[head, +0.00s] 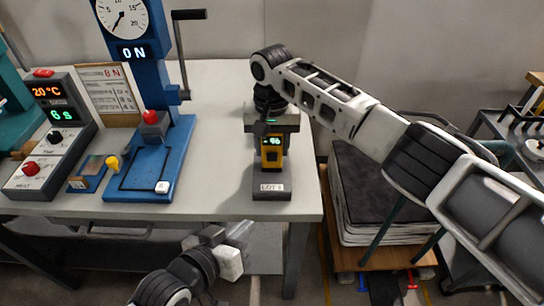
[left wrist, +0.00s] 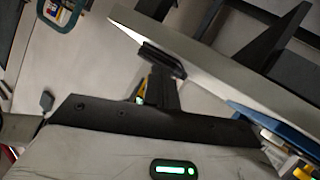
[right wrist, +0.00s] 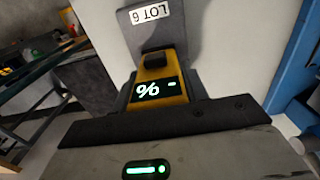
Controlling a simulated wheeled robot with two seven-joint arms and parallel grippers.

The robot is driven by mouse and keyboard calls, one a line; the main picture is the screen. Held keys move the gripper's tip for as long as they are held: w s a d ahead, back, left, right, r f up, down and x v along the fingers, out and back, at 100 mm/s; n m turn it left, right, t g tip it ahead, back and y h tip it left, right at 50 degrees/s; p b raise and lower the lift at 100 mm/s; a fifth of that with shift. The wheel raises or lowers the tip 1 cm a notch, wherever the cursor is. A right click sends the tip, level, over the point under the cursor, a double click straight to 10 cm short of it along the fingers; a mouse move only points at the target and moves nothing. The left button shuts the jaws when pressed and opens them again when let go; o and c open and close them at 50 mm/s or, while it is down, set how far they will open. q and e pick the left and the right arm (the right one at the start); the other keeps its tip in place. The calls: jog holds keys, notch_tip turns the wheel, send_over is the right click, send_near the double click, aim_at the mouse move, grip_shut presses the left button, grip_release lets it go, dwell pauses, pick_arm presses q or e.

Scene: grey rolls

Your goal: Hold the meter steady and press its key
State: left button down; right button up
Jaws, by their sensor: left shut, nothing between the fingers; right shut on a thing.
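The meter (head: 271,153) is a small yellow device with a dark display showing a % sign. It stands at the front right of the grey bench, at a dark grey block labelled LOT 6 (head: 272,192). My right gripper (head: 268,128) comes down from above and is shut on the meter. The right wrist view shows the meter (right wrist: 172,99) close up, its display lit. My left gripper (head: 242,236) is shut and empty, in front of and below the bench edge, apart from the meter. Its closed fingers (left wrist: 162,65) show in the left wrist view.
A blue test stand (head: 150,85) with a dial and crank stands left of the meter on the bench (head: 225,120). A grey control box (head: 50,135) is further left. A padded stack (head: 380,190) stands right of the bench. The bench between stand and meter is clear.

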pick_arm(q)
jog(key=w+d+r+h, duration=0.1)
jog(key=d+r+h, duration=0.1)
jog(key=d+r, duration=0.2)
jog(key=shift+w+d+r+m+g+h, duration=0.3)
jog(key=shift+d+r+h, duration=0.1)
jog(key=shift+r, duration=0.25)
jog(key=shift+w, duration=4.4)
jog(key=shift+w, duration=0.1)
jog(key=shift+w, duration=0.3)
jog(key=shift+w, duration=0.55)
jog(key=shift+s, duration=0.95)
